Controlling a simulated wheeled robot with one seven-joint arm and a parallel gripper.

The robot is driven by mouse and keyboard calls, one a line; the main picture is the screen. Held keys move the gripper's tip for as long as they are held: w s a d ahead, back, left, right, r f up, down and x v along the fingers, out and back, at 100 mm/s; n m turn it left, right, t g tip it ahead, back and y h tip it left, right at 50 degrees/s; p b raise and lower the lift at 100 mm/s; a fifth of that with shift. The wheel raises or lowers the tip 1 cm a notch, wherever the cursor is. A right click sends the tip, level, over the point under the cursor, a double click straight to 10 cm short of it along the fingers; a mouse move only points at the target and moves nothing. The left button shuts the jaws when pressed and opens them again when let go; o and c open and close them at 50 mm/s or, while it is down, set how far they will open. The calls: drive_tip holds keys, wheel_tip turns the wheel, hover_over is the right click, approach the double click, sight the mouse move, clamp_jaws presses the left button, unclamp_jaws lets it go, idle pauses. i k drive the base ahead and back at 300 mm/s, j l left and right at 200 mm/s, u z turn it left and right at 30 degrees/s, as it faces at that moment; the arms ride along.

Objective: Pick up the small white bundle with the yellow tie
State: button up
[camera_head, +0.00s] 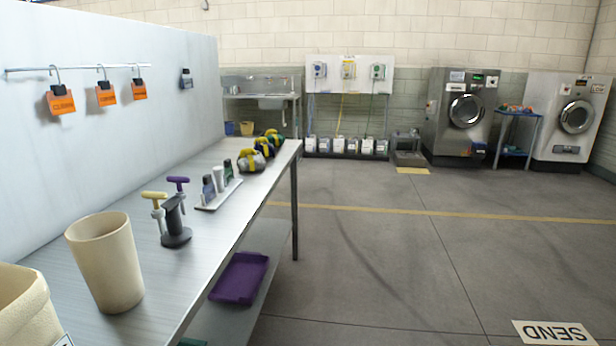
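The small white bundle (258,163) with a yellow tie sits on the long metal table (215,247), toward its far end. It looks whitish-grey and rounded, with the yellow band across it. Behind it, close together, are a dark bundle (266,149) with a yellow tie and another dark, greenish bundle (275,136). The gaps between the bundles are too small to tell. My gripper is not in view.
Nearer on the table stand a white tray (220,196) with small bottles, a dark holder (175,222) with two handled tools, and a tall beige cup (105,262). A wall panel (120,120) rises along the table's left.

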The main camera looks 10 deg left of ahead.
sight(249, 160)
drive_tip(key=i+l, duration=0.1)
drive_tip(key=i, duration=1.8)
drive_tip(key=i+u, duration=0.3)
drive_tip(key=i, duration=0.3)
drive_tip(key=i+l+u, duration=0.3)
drive_tip(key=i, duration=0.25)
drive_tip(key=i+j, duration=0.2)
drive_tip(key=i, duration=0.25)
